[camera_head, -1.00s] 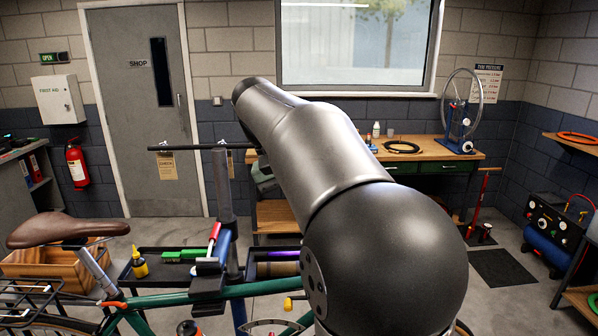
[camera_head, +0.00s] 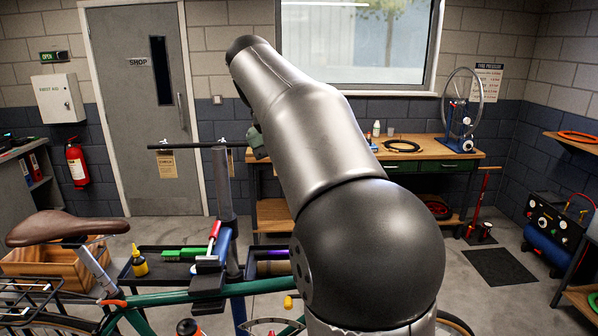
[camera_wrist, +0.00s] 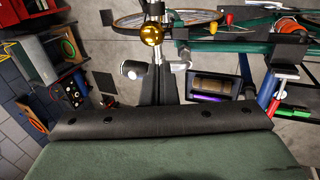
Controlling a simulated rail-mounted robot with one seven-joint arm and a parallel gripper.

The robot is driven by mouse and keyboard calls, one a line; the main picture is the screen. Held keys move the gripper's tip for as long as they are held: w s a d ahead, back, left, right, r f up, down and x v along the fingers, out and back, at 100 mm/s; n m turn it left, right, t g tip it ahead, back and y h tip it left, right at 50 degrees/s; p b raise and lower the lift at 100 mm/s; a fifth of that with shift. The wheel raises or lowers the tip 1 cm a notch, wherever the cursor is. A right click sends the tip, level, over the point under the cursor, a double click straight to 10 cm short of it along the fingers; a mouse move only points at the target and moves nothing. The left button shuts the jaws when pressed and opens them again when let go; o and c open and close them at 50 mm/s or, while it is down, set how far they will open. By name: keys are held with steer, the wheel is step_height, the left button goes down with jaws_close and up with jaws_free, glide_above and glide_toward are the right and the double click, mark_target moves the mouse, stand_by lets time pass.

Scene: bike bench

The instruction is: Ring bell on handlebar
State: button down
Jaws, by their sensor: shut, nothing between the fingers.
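The bell (camera_wrist: 152,36) is a shiny gold dome at the top middle of the wrist view. In the head view my arm hides the bell and handlebar. In the wrist view my gripper (camera_wrist: 156,82) has its dark fingers together, pointing up the picture towards the bell, with nothing held. The bell lies beyond the fingers; I cannot tell how wide the gap is. The green bike frame (camera_head: 255,288) crosses the bottom of the head view. In the head view only a small greenish part of my gripper shows behind the arm.
A repair stand (camera_head: 222,185) with a tool tray (camera_head: 160,252) is beside the bike. The saddle (camera_head: 65,228) is at the left. A workbench (camera_head: 425,153) stands under the window. A black mat (camera_head: 500,266) and open floor lie to the right.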

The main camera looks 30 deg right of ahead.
steer(key=y+b, duration=0.1)
steer(key=b, duration=0.1)
steer(key=d+t+y+b, duration=0.1)
steer(key=s+d+t+y+b, duration=0.1)
steer(key=y+b, duration=0.1)
steer(key=shift+r+b, duration=0.25)
steer(key=shift+b, duration=0.1)
step_height(320, 180, down, 14)
steer(key=shift+f+b, duration=0.1)
steer(key=shift+b, duration=0.95)
